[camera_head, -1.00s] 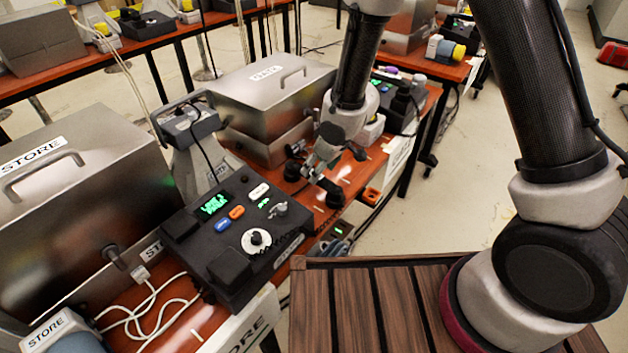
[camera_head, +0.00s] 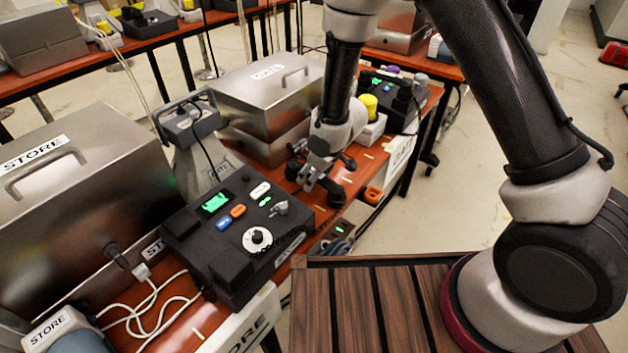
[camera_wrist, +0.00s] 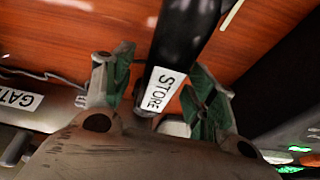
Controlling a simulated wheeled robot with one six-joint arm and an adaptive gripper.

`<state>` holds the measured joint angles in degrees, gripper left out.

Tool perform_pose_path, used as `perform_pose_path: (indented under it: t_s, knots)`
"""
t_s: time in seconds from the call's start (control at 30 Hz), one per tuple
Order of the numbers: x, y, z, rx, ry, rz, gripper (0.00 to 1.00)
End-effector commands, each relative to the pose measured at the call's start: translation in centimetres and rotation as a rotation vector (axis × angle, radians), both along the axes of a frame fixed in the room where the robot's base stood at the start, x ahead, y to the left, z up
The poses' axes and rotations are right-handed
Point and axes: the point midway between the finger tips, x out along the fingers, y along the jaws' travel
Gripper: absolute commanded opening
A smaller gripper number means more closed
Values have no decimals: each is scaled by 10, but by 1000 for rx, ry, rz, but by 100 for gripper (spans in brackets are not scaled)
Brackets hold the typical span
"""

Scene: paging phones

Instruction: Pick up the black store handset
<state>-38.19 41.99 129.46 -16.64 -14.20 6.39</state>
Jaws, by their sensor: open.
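The black store handset (camera_wrist: 186,35) lies on the orange-brown tabletop in the wrist view, with a white STORE label near its lower end. My gripper (camera_wrist: 158,75) is open, with one green-padded finger on each side of the handset's labelled end. I cannot tell whether either finger touches it. In the head view my gripper (camera_head: 318,181) is low over the table, just beyond the black store console (camera_head: 235,240). There the arm and fingers make the handset hard to pick out.
A steel STORE box (camera_head: 90,190) stands at the left, and another steel box (camera_head: 265,90) stands behind my gripper. A grey cradle with a cord (camera_head: 188,122) is between them. A white cable (camera_head: 150,310) lies at the front. A slatted wooden surface (camera_head: 370,305) is at the lower middle.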

Motion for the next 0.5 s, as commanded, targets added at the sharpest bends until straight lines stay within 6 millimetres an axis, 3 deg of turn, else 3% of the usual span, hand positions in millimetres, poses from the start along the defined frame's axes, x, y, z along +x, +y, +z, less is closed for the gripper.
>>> perform_pose_path:
  t_s: [0.37,0.4,0.5]
  knots:
    - [0,0,-2,0,0,0,57]
    - [0,0,-2,0,0,0,55]
    - [0,0,-2,0,0,0,37]
